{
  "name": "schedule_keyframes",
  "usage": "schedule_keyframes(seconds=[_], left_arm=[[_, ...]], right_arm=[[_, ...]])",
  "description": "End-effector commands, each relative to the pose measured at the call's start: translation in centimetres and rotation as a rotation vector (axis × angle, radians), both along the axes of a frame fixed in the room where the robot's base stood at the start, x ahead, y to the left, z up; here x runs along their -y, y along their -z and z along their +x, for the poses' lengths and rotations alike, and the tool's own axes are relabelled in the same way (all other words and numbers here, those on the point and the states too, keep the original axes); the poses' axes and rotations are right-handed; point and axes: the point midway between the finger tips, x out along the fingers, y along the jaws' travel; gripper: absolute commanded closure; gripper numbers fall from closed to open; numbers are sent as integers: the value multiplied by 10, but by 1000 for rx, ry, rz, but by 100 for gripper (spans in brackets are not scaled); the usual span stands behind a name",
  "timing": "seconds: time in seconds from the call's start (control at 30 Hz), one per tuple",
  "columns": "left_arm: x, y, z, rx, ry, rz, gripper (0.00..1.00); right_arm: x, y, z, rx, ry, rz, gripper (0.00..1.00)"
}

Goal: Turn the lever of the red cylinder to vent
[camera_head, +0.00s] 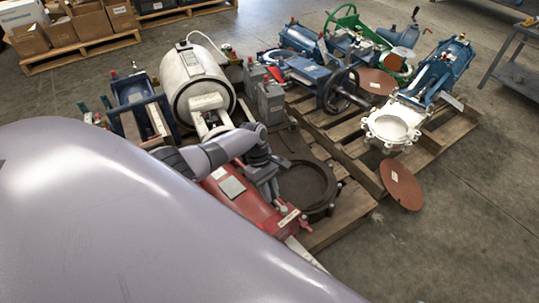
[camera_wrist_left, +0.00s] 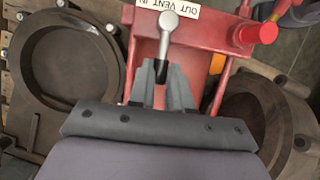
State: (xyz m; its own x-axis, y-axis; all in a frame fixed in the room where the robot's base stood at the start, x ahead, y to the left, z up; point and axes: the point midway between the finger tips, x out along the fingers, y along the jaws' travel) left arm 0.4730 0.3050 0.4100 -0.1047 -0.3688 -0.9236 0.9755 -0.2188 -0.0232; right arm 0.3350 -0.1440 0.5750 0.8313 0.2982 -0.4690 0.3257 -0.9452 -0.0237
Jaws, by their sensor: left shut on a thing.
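The red cylinder (camera_head: 240,200) lies on a pallet in the head view, partly hidden by my left arm. My left gripper (camera_head: 264,178) is low over it. In the wrist view, the red frame of the cylinder (camera_wrist_left: 204,42) carries a white label (camera_wrist_left: 183,7) that reads OUT, VENT, IN, upside down. A silver lever (camera_wrist_left: 165,42) with a round pivot sits at the label. Its black end lies between the fingers of my left gripper (camera_wrist_left: 161,82), which are shut on it. The lever points away from the label, toward my gripper. My right gripper is not in view.
A dark round valve body (camera_head: 306,187) lies right of the cylinder. A white tank (camera_head: 197,85) and grey boxes (camera_head: 270,99) stand behind. A second pallet with a white flanged valve (camera_head: 391,127) is at the right. The floor at lower right is clear.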

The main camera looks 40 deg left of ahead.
Motion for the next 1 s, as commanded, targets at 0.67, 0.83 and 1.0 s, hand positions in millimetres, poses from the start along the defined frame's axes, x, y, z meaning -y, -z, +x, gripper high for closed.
schedule_keyframes(seconds=[0.67, 0.83, 1.0], left_arm=[[-5, -16, 2, 1, -2, 0, 56], [-15, -43, 4, 1, -1, 0, 56], [-23, -61, 6, -1, 0, -1, 56]], right_arm=[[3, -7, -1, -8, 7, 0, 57], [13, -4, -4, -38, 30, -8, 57], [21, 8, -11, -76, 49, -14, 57]])
